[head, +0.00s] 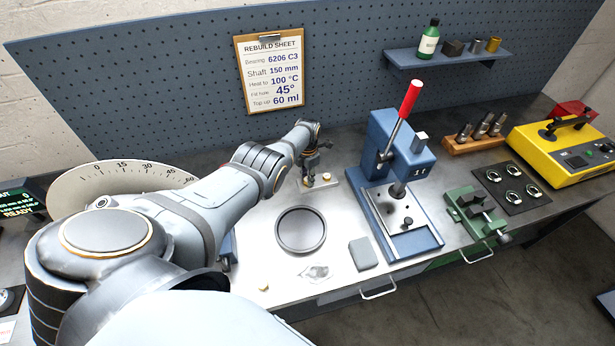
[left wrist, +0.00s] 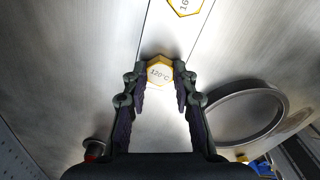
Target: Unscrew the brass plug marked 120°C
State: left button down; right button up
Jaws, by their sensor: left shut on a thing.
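The brass plug marked 120°C (left wrist: 159,72) shows in the left wrist view as a yellow hexagon with a pale top. My left gripper (left wrist: 160,82) is shut on it, a fingertip on each side. A second brass plug (left wrist: 185,5), its mark cut off after "16", lies beyond it at the top edge. In the head view my left gripper (head: 308,181) is over a metal plate (head: 334,184) on the bench, and the second plug (head: 327,177) shows just right of it. The held plug is hidden there. I cannot tell how far it is screwed in. My right gripper is not in view.
A round grey ring tray (head: 301,249) lies in front of the left gripper and also shows in the left wrist view (left wrist: 270,128). A blue press (head: 400,150) with a red handle stands to the right. A grey pad (head: 363,254) lies on the bench (head: 335,285).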

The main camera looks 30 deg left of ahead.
pick_arm(q)
jog(key=n, duration=0.4)
jog(key=shift+n, duration=0.3)
jog(key=shift+r, duration=0.1)
jog(key=shift+r, duration=0.1)
jog(key=shift+r+p, duration=0.85)
jog(key=shift+p, duration=0.25)
